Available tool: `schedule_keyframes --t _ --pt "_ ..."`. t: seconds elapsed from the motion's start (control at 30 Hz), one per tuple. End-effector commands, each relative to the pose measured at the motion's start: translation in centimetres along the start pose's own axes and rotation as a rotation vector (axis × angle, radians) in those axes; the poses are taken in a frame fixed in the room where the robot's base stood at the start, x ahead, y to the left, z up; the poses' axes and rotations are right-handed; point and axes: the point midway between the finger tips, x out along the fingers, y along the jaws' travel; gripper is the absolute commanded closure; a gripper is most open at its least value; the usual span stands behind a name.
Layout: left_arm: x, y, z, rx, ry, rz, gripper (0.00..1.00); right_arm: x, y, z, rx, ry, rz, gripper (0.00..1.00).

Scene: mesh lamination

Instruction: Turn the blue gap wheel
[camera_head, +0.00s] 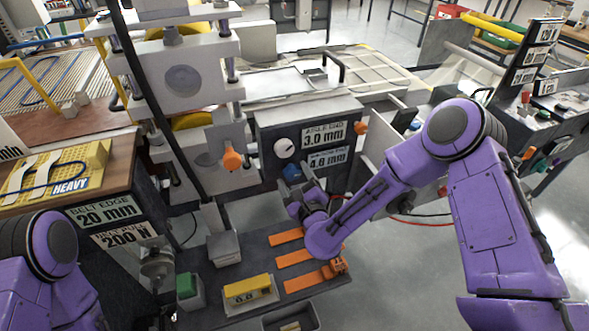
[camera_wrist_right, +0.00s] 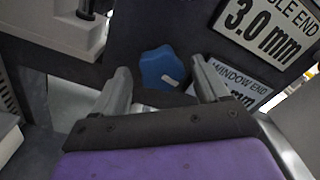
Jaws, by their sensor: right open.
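The blue gap wheel (camera_head: 292,172) sits on the dark front panel of the machine, below a white dial (camera_head: 284,147). It also shows in the right wrist view (camera_wrist_right: 162,67), with a pale mark on its face. My right gripper (camera_head: 302,193) is open and empty just in front of the wheel. In the right wrist view its two fingers (camera_wrist_right: 160,76) stand to the left and right of the wheel, with a gap on each side. I cannot tell whether they touch it. My left arm shows at the lower left; I make out no left gripper.
Two labels, 3.0 mm (camera_head: 324,136) and 4.0 mm (camera_head: 326,157), are right of the wheel. Orange knobs (camera_head: 232,159) (camera_head: 361,128) stick out nearby. Below lies a dark shelf with orange strips (camera_head: 294,257), a yellow block (camera_head: 249,290) and a green block (camera_head: 187,287).

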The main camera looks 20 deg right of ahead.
Motion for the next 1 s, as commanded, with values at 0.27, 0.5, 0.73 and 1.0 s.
schedule_keyframes --t 0.27,0.5,0.73,1.0 --pt "-0.4 0.0 -0.2 0.000 0.000 0.000 0.55 1.6 -0.1 -0.2 -0.001 0.003 -0.001 0.26" --pt "-0.4 0.0 -0.2 0.000 0.000 0.000 0.55 1.6 -0.1 -0.2 -0.001 0.004 -0.002 0.58" --pt "-0.4 0.0 -0.2 0.000 0.000 0.000 0.55 1.5 -0.1 -0.3 -0.002 0.006 -0.002 0.79" --pt "-0.1 0.0 -0.1 0.000 0.000 0.000 0.55 1.4 -0.1 -0.5 -0.033 0.008 -0.003 0.80"
